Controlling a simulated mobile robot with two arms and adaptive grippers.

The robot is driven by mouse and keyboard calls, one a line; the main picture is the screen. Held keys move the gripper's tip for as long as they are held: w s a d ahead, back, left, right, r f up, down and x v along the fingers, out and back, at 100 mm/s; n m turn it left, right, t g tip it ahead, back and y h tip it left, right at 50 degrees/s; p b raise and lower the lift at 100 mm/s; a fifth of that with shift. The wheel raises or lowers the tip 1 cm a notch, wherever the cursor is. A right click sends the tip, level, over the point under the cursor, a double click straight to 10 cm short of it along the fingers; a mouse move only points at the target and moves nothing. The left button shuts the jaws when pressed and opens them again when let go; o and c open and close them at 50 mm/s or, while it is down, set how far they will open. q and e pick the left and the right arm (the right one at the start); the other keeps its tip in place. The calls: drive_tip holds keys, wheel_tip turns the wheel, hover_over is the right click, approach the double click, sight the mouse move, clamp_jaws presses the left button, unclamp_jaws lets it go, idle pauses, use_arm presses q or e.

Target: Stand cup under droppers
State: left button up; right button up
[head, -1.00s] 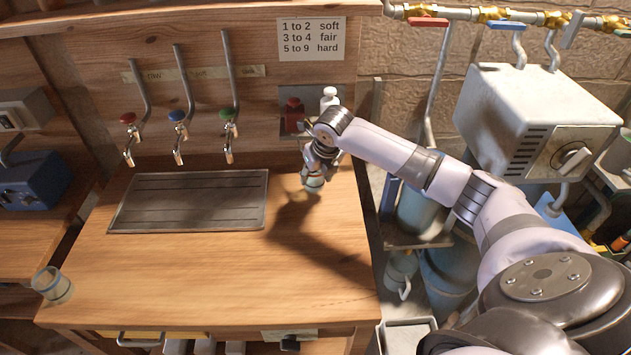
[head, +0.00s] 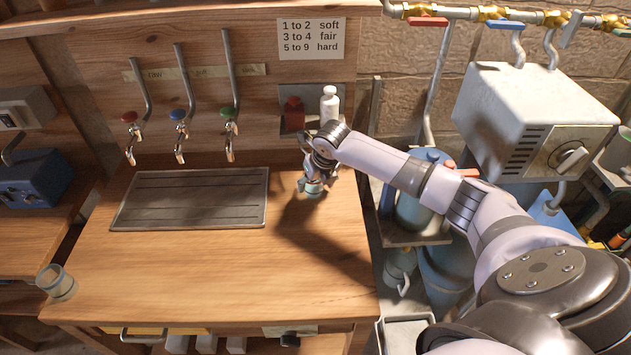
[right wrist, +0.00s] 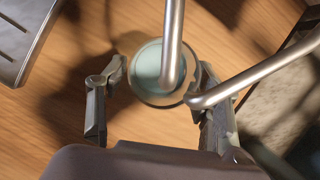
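A small glass cup with pale blue-green contents (head: 313,188) stands on the wooden bench, below and slightly in front of the wall bracket. A red dropper bottle (head: 293,114) and a white bottle (head: 329,104) sit at that bracket. My right gripper (head: 316,173) is around the cup, with its fingers spread. In the right wrist view the cup (right wrist: 148,66) lies between the fingertips, with a gap at the left finger; contact at the right finger is unclear. Metal rods cross in front of the cup there. My left gripper is not in view.
A slotted metal drip tray (head: 190,226) lies under three taps (head: 180,150). The bench (head: 210,280) is clear in front. A white box with a dial (head: 535,105) is at the right.

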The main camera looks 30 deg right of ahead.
drive_tip(key=shift+o, duration=0.2)
drive_tip(key=shift+r, duration=0.25)
drive_tip(key=b+v, duration=0.1)
drive_tip(key=v, duration=1.1)
drive_tip(key=shift+f, duration=0.15)
